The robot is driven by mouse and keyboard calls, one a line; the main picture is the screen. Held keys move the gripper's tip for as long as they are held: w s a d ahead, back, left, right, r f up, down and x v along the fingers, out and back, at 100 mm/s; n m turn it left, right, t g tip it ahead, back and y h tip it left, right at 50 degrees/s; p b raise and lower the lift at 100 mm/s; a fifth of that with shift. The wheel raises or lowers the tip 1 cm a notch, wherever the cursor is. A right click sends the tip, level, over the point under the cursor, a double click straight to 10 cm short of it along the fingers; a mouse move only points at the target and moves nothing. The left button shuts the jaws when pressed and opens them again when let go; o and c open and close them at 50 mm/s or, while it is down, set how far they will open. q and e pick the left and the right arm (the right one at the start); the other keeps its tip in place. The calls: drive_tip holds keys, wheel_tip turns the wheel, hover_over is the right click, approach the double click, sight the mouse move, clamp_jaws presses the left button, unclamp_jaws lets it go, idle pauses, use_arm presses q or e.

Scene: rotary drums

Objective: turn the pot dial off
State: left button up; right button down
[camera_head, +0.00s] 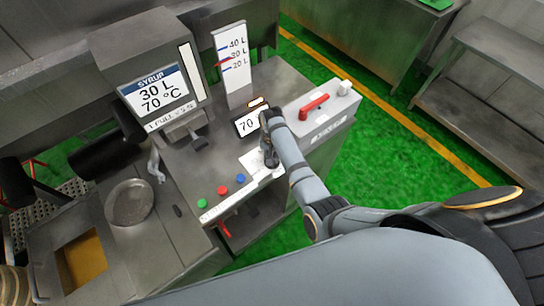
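My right arm reaches in from the right, and its dark gripper (268,156) is over a white label plate (256,168) on the steel counter, just below a small display reading 70 (247,123). The gripper is small and partly hidden by my own arm, so I cannot tell whether its fingers are open or shut. I cannot make out the pot dial clearly; the gripper and wrist cover part of the panel there. My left gripper is not in view.
A syrup machine (155,88) reads 30 L, 70 °C. Beside it stands a level gauge (234,60). A red lever (313,107) and white knob (344,87) sit on a grey box at right. Green, red and blue buttons (222,190) line the counter front. A round pan (130,203) lies left.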

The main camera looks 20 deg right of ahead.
drive_tip(key=n, duration=1.4)
drive_tip(key=shift+n, duration=0.3)
drive_tip(key=n, duration=1.2)
idle(0.3)
drive_tip(key=c, duration=1.3)
unclamp_jaws()
